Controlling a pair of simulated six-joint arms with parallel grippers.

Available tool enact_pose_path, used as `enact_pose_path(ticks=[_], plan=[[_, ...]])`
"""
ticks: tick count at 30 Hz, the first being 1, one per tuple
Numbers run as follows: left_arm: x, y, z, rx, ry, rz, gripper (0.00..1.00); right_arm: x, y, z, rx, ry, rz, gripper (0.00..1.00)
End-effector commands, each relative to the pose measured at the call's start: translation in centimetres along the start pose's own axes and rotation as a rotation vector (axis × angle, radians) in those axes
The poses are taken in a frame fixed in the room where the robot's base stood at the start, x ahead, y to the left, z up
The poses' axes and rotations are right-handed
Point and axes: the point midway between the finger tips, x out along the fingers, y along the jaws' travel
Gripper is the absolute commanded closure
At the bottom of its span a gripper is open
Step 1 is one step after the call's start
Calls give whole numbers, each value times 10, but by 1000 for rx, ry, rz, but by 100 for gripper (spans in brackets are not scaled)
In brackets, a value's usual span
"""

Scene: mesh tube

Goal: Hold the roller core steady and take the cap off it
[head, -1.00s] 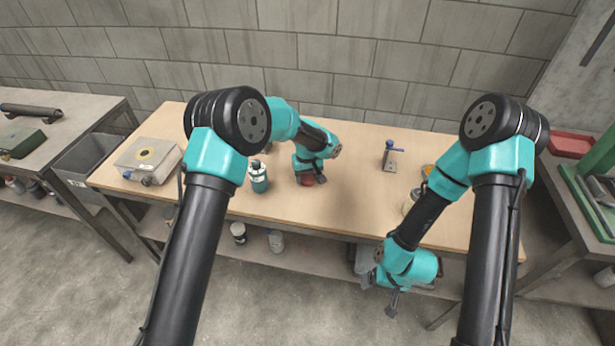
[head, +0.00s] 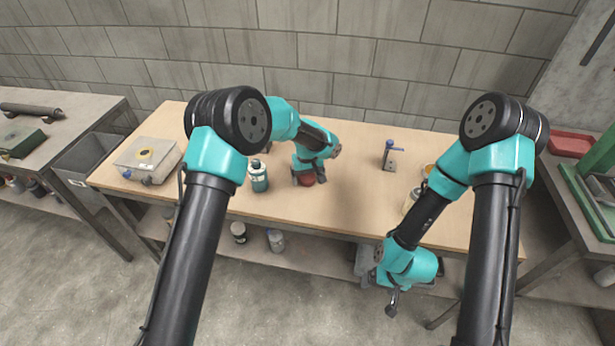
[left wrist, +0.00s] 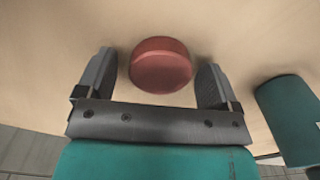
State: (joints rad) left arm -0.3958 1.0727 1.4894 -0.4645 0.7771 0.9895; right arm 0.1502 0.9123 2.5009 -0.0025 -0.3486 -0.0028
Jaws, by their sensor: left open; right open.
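A round red object (head: 306,180) sits on the table under my left gripper (head: 309,176); it looks like the cap end of the roller core. In the left wrist view the red disc (left wrist: 160,65) lies between the two spread fingers of my left gripper (left wrist: 155,62), with a gap on each side. My left gripper is open and holds nothing. The body of the core is not visible, so I cannot tell how it lies. My right gripper (head: 393,303) is open and empty, low in front of the table's front edge.
A blue-handled grey fixture (head: 391,155) stands right of centre on the wooden table (head: 350,200). A grey box (head: 146,158) sits at the left end. The table's middle is clear.

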Motion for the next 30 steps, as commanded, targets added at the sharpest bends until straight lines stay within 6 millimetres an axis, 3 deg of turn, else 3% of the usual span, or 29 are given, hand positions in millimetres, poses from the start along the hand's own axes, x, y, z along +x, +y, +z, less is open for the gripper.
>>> enact_pose_path(ticks=[8,21,30], plan=[[-30,1,0,0,3,2,13,0,0,0,0,0,0,13],[-108,1,0,1,2,2,13,0,0,0,0,0,0,13],[-122,0,0,0,1,0,13,0,0,0,0,0,0,13]])
